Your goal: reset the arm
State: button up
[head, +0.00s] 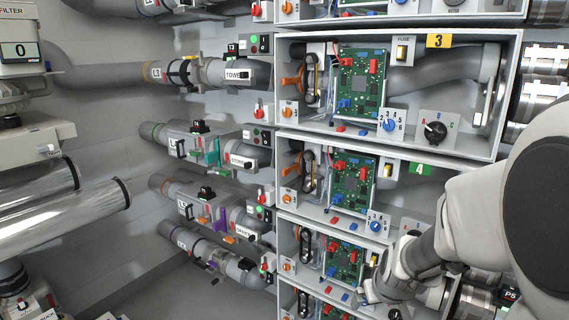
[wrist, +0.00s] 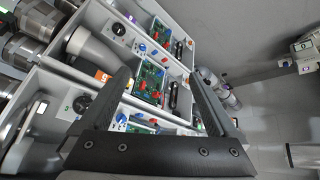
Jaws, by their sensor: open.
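My arm (head: 470,215) reaches in from the right side of the head view, down toward the lower cabinet bays. My gripper (wrist: 165,85) shows in the wrist view with its two dark fingers spread wide apart and nothing between them. Behind the fingers stand the cabinet bays with a green circuit board (wrist: 149,80) carrying red and blue parts. In the head view the fingertips are hidden by my arm or too small to make out.
Open cabinet bays hold circuit boards (head: 360,88), knobs (head: 434,132) and switches. The number 3 plate (head: 440,41) marks the upper bay and the number 4 plate (head: 420,169) the one below. Pipes (head: 175,75) run along the left wall. Grey floor (head: 180,278) shows at lower left.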

jog(key=s+a+r+m, duration=0.1)
jog(key=s+a+r, duration=0.2)
jog(key=s+r, duration=0.55)
jog(key=s+a+r, duration=0.2)
jog(key=s+r, duration=0.3)
jog(key=s, duration=0.6)
notch_tip(320, 180, up, 14)
jog(key=p, duration=1.4)
jog(key=shift+s+a+r+g+y+p, duration=0.2)
jog(key=shift+g+y+p, duration=0.1)
jog(key=shift+y+p, duration=0.1)
